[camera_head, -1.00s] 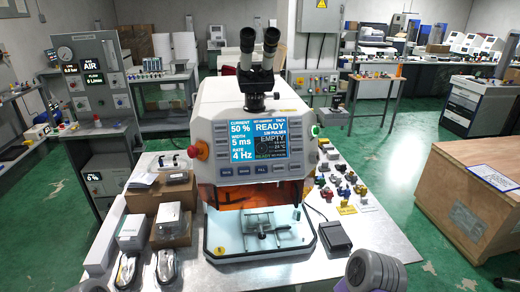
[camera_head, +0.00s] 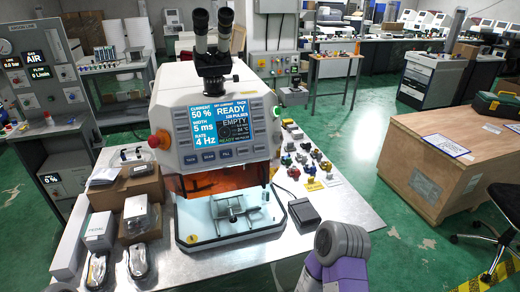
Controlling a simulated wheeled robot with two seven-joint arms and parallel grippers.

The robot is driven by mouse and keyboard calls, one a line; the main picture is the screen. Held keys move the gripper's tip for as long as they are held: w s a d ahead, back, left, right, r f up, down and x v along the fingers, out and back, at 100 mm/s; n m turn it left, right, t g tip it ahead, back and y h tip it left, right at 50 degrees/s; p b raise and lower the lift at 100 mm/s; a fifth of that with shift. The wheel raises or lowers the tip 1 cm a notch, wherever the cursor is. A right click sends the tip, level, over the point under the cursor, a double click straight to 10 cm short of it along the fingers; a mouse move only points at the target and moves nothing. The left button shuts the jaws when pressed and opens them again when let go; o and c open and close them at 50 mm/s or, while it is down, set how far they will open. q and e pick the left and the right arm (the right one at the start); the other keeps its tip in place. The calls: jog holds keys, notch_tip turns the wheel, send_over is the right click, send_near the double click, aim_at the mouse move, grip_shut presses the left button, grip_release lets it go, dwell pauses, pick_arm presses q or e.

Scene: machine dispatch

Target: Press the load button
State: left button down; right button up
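The white machine (camera_head: 175,98) with a binocular eyepiece (camera_head: 213,40) stands on the table. Its lit screen (camera_head: 226,121) reads 50 %, 5 ms, 4 Hz, READY and EMPTY. A row of dark push buttons (camera_head: 208,156) runs under the screen. Their labels are too small to read, so I cannot tell which is the load button. Neither gripper is in view. A grey and purple link of my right arm shows at the bottom right, apart from the machine.
A red knob (camera_head: 154,142) sits on the machine's left side. Boxes (camera_head: 138,216) stand left of it. A black pedal (camera_head: 303,211) and several coloured small parts (camera_head: 305,160) lie on the right of the table. A wooden crate (camera_head: 435,175) stands on the floor at right.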

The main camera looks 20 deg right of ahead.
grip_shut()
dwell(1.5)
